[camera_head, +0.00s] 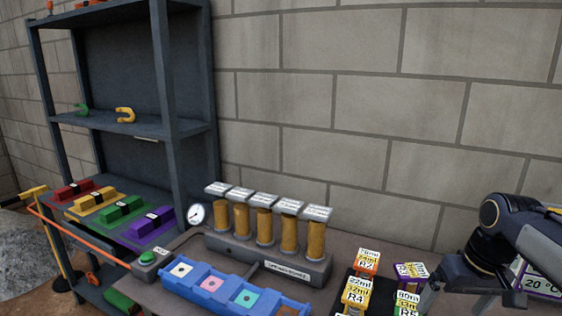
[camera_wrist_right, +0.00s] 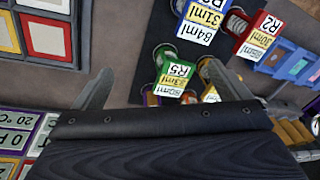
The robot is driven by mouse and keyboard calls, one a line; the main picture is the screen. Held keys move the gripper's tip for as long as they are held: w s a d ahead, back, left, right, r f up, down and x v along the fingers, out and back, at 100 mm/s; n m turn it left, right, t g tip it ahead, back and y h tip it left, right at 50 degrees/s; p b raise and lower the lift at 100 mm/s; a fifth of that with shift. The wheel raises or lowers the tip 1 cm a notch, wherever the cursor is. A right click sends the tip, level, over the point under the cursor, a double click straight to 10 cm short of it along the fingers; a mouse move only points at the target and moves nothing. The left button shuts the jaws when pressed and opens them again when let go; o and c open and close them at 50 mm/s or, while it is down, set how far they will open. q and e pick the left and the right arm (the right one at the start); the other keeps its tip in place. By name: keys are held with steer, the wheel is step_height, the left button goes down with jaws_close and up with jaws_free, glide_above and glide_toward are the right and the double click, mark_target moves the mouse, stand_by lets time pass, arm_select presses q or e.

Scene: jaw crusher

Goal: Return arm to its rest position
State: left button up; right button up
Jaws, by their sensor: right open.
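My right arm (camera_head: 510,225) comes in from the right edge in the head view, with its dark gripper (camera_head: 474,298) low at the right, beside the labelled jars. In the right wrist view the gripper (camera_wrist_right: 160,88) has its two fingers spread wide with nothing held between them. A jar with a green R5 label (camera_wrist_right: 175,78) shows beyond the fingers, and I cannot tell how far below it is. My left arm and gripper are not in view.
Labelled jars (camera_head: 355,292) stand on a dark mat. A blue tray (camera_head: 185,290) with coloured squares and a rack of golden cylinders (camera_head: 264,226) are to the left. A grey shelf (camera_head: 165,70) stands at the back left. The air above the table's middle is clear.

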steer(key=s+a+f+t+y, duration=0.1)
steer(key=s+a+f+t, duration=0.1)
steer(key=s+a, duration=0.5)
steer(key=s+a+f+t+y, duration=0.1)
steer(key=s+a+f+t, duration=0.1)
steer(key=s+a+f, duration=0.3)
steer(key=s+a, duration=0.1)
steer(key=s, duration=0.3)
steer(key=shift+s+a+f+y, duration=0.15)
steer(key=shift+s+a+y, duration=0.05)
steer(key=shift+a+y, duration=0.15)
